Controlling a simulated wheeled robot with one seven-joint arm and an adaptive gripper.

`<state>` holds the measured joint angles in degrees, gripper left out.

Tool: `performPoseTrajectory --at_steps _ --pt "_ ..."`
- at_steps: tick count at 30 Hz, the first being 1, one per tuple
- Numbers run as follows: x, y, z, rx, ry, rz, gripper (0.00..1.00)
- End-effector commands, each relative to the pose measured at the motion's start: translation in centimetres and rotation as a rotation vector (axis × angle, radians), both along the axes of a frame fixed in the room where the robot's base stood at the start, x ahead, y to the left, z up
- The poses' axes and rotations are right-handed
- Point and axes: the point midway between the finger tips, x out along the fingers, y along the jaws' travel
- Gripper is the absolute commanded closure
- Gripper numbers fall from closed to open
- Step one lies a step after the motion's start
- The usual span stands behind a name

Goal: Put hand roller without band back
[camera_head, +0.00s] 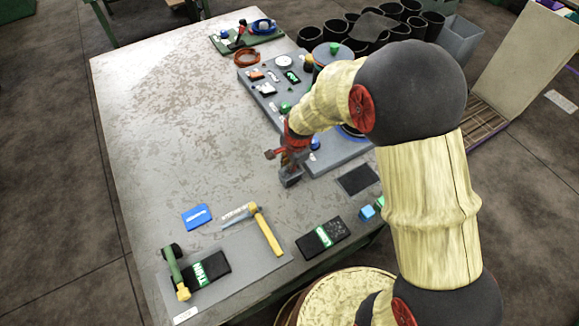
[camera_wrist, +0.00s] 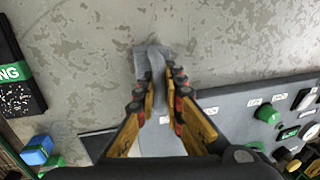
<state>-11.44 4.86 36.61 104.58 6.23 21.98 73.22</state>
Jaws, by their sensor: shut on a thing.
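My gripper (camera_head: 288,170) is over the right part of the table, beside the grey machine panel. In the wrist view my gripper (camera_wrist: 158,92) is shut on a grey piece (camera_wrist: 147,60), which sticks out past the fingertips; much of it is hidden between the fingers. I cannot tell whether this is the hand roller without band. A green tool with a dark round end and a yellow tip (camera_head: 177,272) lies on a grey mat (camera_head: 237,266) at the front left. A yellow-handled tool (camera_head: 267,232) lies at the mat's right side.
Black packs with green labels lie on the mat (camera_head: 212,267) and right of it (camera_head: 320,238). A blue card (camera_head: 196,216) lies behind the mat. The grey panel (camera_head: 335,147) with knobs stands close to my gripper. The table's left middle is clear.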

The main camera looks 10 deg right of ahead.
Motion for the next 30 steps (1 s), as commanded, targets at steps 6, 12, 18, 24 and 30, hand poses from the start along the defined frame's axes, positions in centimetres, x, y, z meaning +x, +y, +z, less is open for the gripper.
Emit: performPoseTrajectory --at_steps 6,12,18,24,30 --pt "0.15 0.04 -0.22 0.001 -0.004 0.0 1.0" --pt "0.1 0.02 -0.62 0.0 -0.003 0.0 1.0" --pt "0.05 0.01 -0.57 0.0 -0.002 0.0 0.79" --pt "0.06 0.01 -0.56 0.0 -0.002 0.0 0.72" --pt "0.07 0.02 -0.5 0.0 -0.002 0.0 0.72"
